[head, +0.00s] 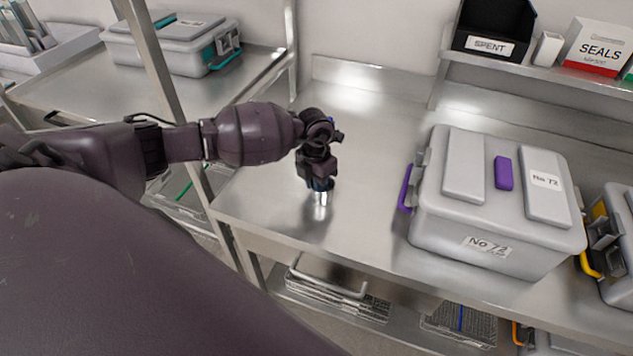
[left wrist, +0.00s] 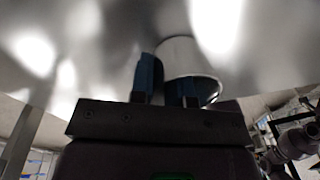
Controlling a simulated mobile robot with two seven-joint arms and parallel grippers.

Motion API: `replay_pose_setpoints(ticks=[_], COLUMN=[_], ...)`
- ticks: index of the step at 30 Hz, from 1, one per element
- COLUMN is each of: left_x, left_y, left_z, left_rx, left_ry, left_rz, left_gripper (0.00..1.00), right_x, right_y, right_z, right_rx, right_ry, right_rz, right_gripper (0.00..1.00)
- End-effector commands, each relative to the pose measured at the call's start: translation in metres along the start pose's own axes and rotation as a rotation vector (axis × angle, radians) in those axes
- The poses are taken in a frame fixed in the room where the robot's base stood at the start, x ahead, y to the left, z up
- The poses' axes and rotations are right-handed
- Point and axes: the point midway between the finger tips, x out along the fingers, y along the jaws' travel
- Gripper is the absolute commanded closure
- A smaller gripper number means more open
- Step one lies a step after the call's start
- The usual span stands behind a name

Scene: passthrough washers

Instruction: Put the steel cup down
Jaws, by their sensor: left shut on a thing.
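The steel cup (head: 322,199) is a small shiny cylinder under my left gripper (head: 320,184), over the left front part of the steel counter (head: 370,120). In the left wrist view the cup (left wrist: 193,57) shows a pale round wall with a darker rim. My left gripper (left wrist: 165,88) has blue-dark fingers, shut on the cup's side. I cannot tell whether the cup touches the counter or hangs just above it. My right gripper is not in view.
A grey case marked No 72 (head: 500,225) with a purple latch stands right of the cup. Another grey case (head: 180,45) is on the far left counter. A shelf holds a black SPENT bin (head: 488,45) and a SEALS box (head: 598,45). The counter behind the cup is clear.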

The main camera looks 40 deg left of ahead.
Motion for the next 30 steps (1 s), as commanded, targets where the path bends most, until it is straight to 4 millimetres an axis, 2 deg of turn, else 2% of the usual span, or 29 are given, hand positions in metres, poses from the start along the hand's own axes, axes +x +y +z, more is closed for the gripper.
replay_pose_setpoints(ticks=[9, 10, 14, 15, 25, 30], left_x=[0.003, 0.002, 0.001, 0.001, -0.002, -0.021], left_y=[0.001, 0.001, 0.001, 0.001, 0.000, 0.001], left_z=[0.000, 0.000, 0.000, 0.000, 0.000, 0.001], left_rx=[0.000, 0.000, -0.001, -0.001, -0.001, 0.000], left_ry=[-0.001, -0.001, -0.001, 0.000, 0.000, -0.003], left_rz=[0.001, 0.001, 0.001, 0.001, 0.001, 0.002], left_gripper=[1.00, 0.79, 0.59, 0.58, 0.58, 0.58], right_x=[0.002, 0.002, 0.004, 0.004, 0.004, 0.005], right_y=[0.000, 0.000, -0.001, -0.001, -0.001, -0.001], right_z=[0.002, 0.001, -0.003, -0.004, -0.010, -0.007], right_rx=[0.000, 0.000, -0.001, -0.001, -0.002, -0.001], right_ry=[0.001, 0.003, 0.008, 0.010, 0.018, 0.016], right_rz=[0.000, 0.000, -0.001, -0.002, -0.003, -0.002], right_gripper=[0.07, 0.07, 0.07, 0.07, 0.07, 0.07])
